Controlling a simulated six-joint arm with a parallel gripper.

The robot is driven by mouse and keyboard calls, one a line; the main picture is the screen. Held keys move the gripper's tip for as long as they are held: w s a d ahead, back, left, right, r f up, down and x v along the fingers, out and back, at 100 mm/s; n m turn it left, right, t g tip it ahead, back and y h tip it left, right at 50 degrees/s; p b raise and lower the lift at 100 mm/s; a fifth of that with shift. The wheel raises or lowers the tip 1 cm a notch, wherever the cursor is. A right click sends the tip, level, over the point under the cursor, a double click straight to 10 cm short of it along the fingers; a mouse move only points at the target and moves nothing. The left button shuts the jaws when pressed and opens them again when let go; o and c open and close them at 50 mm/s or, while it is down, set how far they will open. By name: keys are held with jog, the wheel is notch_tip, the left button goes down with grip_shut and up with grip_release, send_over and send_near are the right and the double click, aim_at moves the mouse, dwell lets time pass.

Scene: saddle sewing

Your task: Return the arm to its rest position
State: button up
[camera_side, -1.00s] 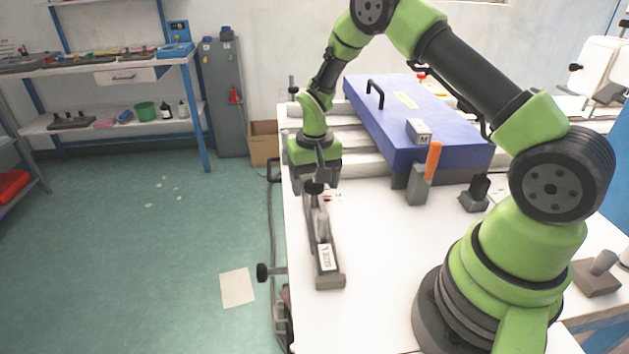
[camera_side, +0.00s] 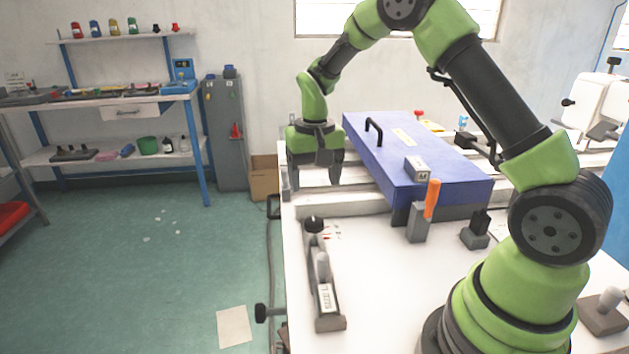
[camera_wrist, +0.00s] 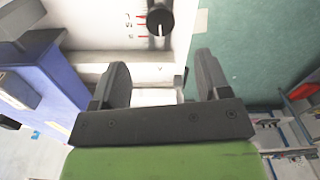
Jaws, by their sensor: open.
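My gripper (camera_side: 316,172) is open and empty in the side view. It hangs fingers down above the far left part of the white table, left of the blue box. In the wrist view its two dark fingers (camera_wrist: 157,85) stand apart with nothing between them. The grey sewing-side fixture with a "SIZE" label (camera_side: 323,285) lies on the table in front of the gripper, apart from it. Its round black knob (camera_wrist: 160,22) shows at the top of the wrist view.
The blue box (camera_side: 385,165) with a black handle stands close to the right of my gripper. An orange-handled tool (camera_side: 432,200) sits upright in a grey holder (camera_side: 417,222). A small black-and-grey block (camera_side: 476,232) stands beside it. The table's front middle (camera_side: 385,300) is clear.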

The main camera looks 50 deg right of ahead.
jog(key=s+a+r+n+t+y, duration=0.1)
jog(key=s+a+r+t, duration=0.1)
jog(key=s+a+r, duration=0.35)
jog(key=s+a+r+n+t, duration=0.1)
jog(key=s+a+r+t, duration=0.15)
jog(key=s+r, duration=0.6)
jog(key=s+a+r+t+y, duration=0.1)
jog(key=s+a+r+t, duration=0.1)
jog(key=s, duration=0.4)
jog(key=shift+s+a+r+n+t, duration=0.2)
jog(key=shift+s+r+n+t, duration=0.15)
jog(key=shift+r+n, duration=0.1)
